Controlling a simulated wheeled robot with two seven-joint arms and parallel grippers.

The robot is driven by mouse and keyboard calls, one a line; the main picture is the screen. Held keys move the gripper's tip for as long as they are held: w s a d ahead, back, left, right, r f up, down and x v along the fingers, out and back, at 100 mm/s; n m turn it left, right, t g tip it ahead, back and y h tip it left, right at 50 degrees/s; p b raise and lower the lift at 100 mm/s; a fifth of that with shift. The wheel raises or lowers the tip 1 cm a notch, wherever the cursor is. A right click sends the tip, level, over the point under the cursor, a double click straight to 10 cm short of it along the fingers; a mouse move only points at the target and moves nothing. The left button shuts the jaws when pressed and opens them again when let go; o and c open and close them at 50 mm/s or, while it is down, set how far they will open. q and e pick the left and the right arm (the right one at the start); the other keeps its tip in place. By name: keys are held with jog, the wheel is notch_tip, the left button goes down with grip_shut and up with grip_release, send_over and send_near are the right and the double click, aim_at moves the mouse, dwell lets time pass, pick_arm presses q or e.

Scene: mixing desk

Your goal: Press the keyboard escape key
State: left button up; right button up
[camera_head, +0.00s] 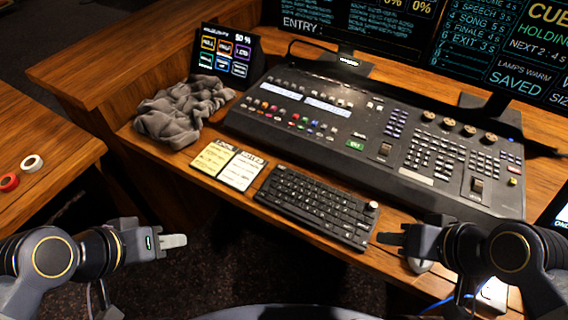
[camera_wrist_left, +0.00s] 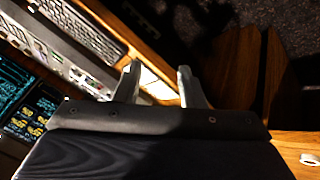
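The black keyboard (camera_head: 318,207) lies on the desk in front of the large console, with a light knob (camera_head: 373,205) at its far right corner. Its escape key (camera_head: 281,170) is at the far left corner, too small to read. My left gripper (camera_head: 180,240) is to the left of the keyboard, off the desk's front edge. The left wrist view shows its two fingers (camera_wrist_left: 158,88) apart with nothing between them. My right gripper (camera_head: 388,238) is just right of the keyboard's right end, seen side-on; its finger gap cannot be made out. Neither gripper is at the escape key.
Two note cards (camera_head: 227,165) lie left of the keyboard. The mixing console (camera_head: 375,140) stands behind it. A crumpled grey cloth (camera_head: 183,112) and a small touch screen (camera_head: 225,55) are at the back left. Two tape rolls (camera_head: 20,172) lie on the left side table.

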pick_arm(q)
jog(key=shift+w, duration=0.1)
dwell(0.3)
grip_shut()
dwell(1.5)
